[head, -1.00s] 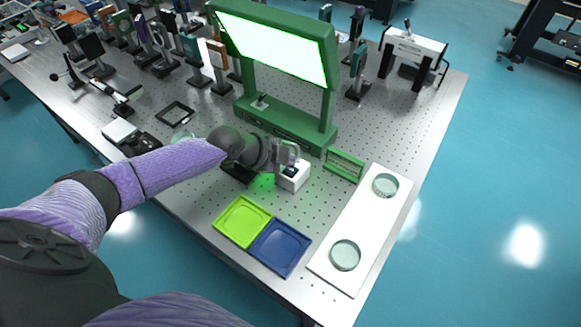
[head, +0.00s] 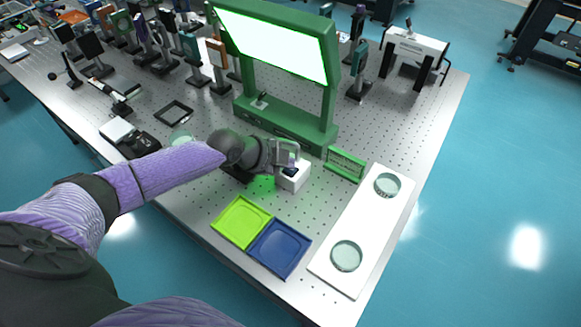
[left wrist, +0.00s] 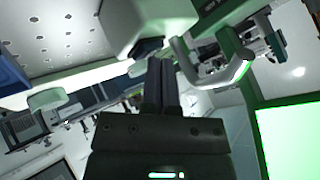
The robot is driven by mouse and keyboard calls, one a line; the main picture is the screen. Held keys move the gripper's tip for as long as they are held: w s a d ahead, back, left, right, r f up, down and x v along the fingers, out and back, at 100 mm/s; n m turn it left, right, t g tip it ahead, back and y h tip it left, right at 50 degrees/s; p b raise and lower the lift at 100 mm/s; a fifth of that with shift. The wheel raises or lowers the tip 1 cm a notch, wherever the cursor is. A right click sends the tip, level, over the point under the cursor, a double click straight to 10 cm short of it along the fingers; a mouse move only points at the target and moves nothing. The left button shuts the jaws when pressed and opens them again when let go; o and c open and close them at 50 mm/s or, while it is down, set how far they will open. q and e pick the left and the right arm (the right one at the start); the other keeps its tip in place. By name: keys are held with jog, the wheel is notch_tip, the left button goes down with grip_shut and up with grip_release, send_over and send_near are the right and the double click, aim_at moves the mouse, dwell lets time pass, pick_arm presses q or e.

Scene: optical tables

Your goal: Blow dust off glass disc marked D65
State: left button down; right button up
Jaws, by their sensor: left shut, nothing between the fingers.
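Two clear glass discs lie on a white board (head: 365,225), one at the far end (head: 387,185) and one at the near end (head: 346,256). A third round glass piece (head: 180,140) is partly hidden behind my left arm. I cannot read a D65 mark on any of them. My left gripper (head: 291,164) is shut and empty at a small white box (head: 294,180) with a dark top part. In the left wrist view, the shut fingertips (left wrist: 161,60) are close to that dark part (left wrist: 148,48); contact is unclear. A bent grey tube (left wrist: 225,76) is beside them.
A lime tray (head: 217,222) and a blue tray (head: 280,273) lie near the front edge. A green frame with a bright panel (head: 270,45) stands behind the gripper. A small green rack (head: 345,164) is right of the box. Several optics mounts crowd the back left.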

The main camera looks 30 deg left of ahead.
pick_arm(q)
jog(key=shift+f, duration=0.25)
jog(key=shift+r, duration=0.15)
jog(key=shift+r+p, duration=0.45)
jog(key=shift+r, duration=0.3)
notch_tip(320, 180, up, 5)
jog(key=p, duration=0.4)
jog(key=shift+r, duration=0.1)
dwell(0.7)
